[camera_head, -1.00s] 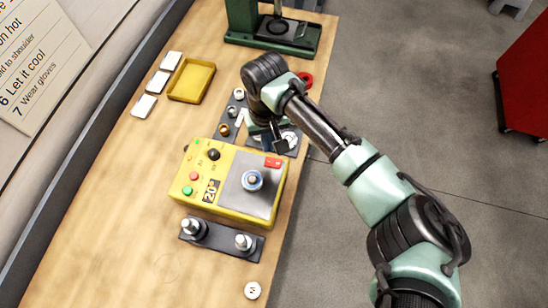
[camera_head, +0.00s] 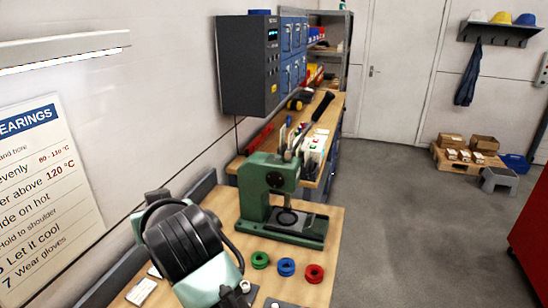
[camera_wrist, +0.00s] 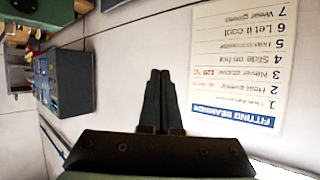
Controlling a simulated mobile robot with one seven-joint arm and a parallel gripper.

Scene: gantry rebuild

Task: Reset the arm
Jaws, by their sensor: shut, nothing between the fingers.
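My arm (camera_head: 190,245) is raised and folded at the lower left of the head view, over the near end of the wooden bench. My gripper is not clear in the head view. In the wrist view my gripper (camera_wrist: 160,75) shows with its two dark fingers together and nothing between them. It points towards the white wall, beside the bearing-fitting sign (camera_wrist: 238,62), which appears upside down there. The fingers look clear of the wall and the sign.
A green press (camera_head: 268,190) stands on the bench, with green (camera_head: 260,260), blue (camera_head: 286,267) and red (camera_head: 314,273) rings in front. A grey cabinet (camera_head: 247,65) hangs on the wall. Open floor (camera_head: 400,220) lies right. A red cabinet (camera_head: 530,225) stands at the right edge.

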